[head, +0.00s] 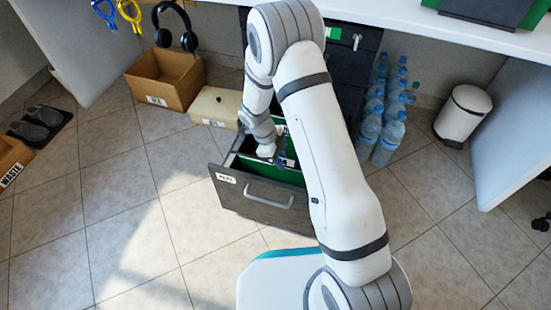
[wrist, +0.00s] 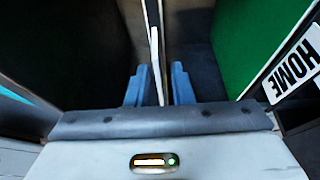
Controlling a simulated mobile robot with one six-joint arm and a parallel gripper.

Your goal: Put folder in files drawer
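The drawer (head: 262,207) is pulled out low under the desk, with a small white label, too small to read surely, and a grey handle on its front. My gripper (head: 270,153) reaches down into it. In the wrist view, a thin folder (wrist: 154,40), seen edge-on with a pale edge, stands between the two blue fingers of my gripper (wrist: 160,88). The left finger is close against it. A narrow gap shows at the right finger, so the gripper looks slightly open. The folder's lower part is hidden.
A green surface with a "HOME" label (wrist: 291,72) is at the right in the wrist view. A cardboard box (head: 165,82), a beige box (head: 214,107), water bottles (head: 387,135) and a white bin (head: 463,112) flank the drawer unit. Floor in front is clear.

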